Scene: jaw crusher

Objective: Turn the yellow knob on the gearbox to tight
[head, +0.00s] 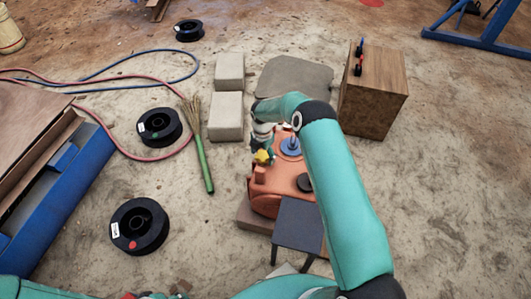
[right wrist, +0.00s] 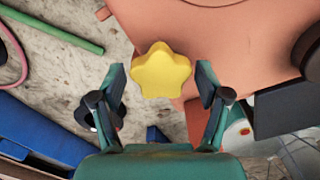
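The yellow star-shaped knob (head: 263,157) sits on the left side of the orange gearbox (head: 268,200), in the middle of the head view. In the right wrist view the knob (right wrist: 162,72) shows whole against the orange housing (right wrist: 215,35). My right gripper (right wrist: 160,76) is open, one finger to each side of the knob, with a gap on both sides. I cannot tell whether the fingertips reach the knob's depth. In the head view my right arm covers part of the gearbox. My left gripper is not in view.
A dark stool (head: 298,223) stands in front of the gearbox. A wooden box (head: 374,92) stands behind right, and grey blocks (head: 226,116) behind left. A green-handled broom (head: 204,165) and black spools (head: 140,226) lie left. Sandy ground right of my arm is clear.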

